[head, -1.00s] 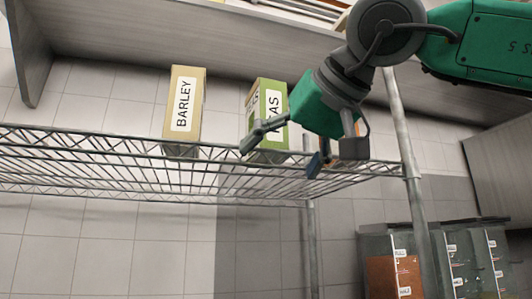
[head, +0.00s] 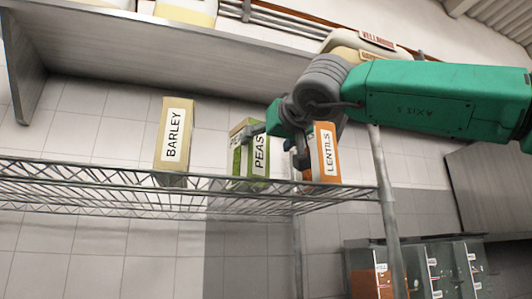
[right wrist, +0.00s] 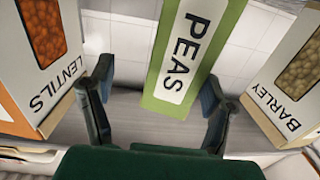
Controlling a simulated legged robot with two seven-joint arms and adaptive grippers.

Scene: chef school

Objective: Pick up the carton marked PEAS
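The green carton marked PEAS (head: 256,155) stands upright on the wire shelf between two other cartons. My right gripper (head: 274,146) is at its upper right side, and one finger overlaps the carton in the head view. In the right wrist view the PEAS carton (right wrist: 192,55) lies in the gap between the open fingers of my right gripper (right wrist: 158,92). The right-hand finger is close to the carton's edge; I cannot tell whether it touches. The left-hand finger is clearly apart from it. My left gripper is not in view.
A tan BARLEY carton (head: 174,140) stands to the left, and an orange LENTILS carton (head: 325,155) stands close on the right, partly behind my gripper. The wire shelf (head: 90,180) is bare at left. A grey upper shelf (head: 130,70) runs above. A post (head: 386,195) stands at right.

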